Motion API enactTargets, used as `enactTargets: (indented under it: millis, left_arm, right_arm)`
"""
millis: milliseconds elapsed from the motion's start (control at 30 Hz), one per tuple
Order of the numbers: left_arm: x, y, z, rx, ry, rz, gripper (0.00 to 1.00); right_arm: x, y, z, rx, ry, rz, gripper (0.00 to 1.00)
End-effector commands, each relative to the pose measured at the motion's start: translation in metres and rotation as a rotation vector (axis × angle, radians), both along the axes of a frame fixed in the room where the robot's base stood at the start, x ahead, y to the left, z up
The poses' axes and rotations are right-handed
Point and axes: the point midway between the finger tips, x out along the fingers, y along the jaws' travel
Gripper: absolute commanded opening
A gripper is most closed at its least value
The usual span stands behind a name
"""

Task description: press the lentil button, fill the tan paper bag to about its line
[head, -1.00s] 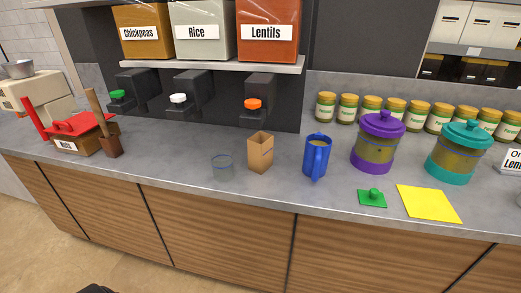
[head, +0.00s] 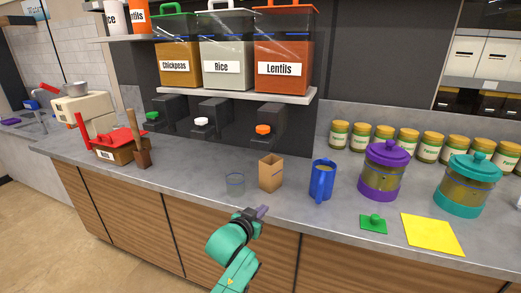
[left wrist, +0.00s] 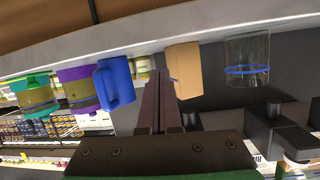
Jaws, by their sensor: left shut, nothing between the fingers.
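The tan paper bag (head: 271,174) stands upright and open-topped on the counter, right of a clear glass with a blue line (head: 235,184). The lentil dispenser, a red bin labelled Lentils (head: 284,55), is on the shelf above, with its orange button (head: 263,129) on the dark spout behind the bag. My left gripper (head: 262,212) is shut and empty at the counter's front edge, in front of the bag. In the left wrist view its fingers (left wrist: 160,100) are together, with the bag (left wrist: 184,69) and the glass (left wrist: 247,60) beyond. My right gripper is not in view.
A blue mug (head: 322,181) stands right of the bag. Further right are purple-lidded (head: 383,171) and teal-lidded (head: 461,187) jars, a green knobbed plate (head: 374,223) and a yellow sheet (head: 432,233).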

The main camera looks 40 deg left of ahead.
Motion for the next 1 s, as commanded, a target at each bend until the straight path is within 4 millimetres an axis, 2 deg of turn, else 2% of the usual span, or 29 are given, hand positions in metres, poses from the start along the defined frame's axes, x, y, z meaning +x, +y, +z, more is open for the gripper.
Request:
enactTargets:
  millis: [33,67,100,200,300,333,400,467,767,867,1000]
  left_arm:
    - [0.003,0.010,0.040,0.013,-0.097,0.017,0.00]
    - [0.003,0.015,0.063,0.022,-0.156,0.026,0.00]
    - [0.001,0.022,0.096,0.033,-0.239,0.038,0.00]
    - [-0.012,0.034,0.169,0.062,-0.427,0.061,0.00]
    - [-0.028,0.040,0.220,0.087,-0.563,0.072,0.00]
    - [-0.031,0.041,0.230,0.093,-0.590,0.075,0.00]
    - [-0.038,0.042,0.245,0.101,-0.632,0.076,0.00]
    - [-0.040,0.043,0.250,0.104,-0.646,0.077,0.00]
    - [-0.039,0.043,0.251,0.104,-0.646,0.077,0.00]
    - [-0.032,0.045,0.255,0.104,-0.646,0.077,0.00]
    - [-0.011,0.053,0.266,0.104,-0.646,0.078,0.00]
  right_arm:
    - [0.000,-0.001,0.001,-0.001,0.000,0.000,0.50]
    - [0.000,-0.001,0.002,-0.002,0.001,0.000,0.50]
    - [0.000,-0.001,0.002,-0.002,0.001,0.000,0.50]
    - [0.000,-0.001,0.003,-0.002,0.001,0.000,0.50]
    - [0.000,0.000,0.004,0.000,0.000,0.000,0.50]
    - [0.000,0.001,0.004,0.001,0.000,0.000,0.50]
    - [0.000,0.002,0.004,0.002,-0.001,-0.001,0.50]
    - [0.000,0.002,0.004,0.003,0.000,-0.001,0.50]
    - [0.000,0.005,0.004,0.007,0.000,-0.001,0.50]
    - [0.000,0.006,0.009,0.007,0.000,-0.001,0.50]
    - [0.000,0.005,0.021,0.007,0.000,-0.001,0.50]
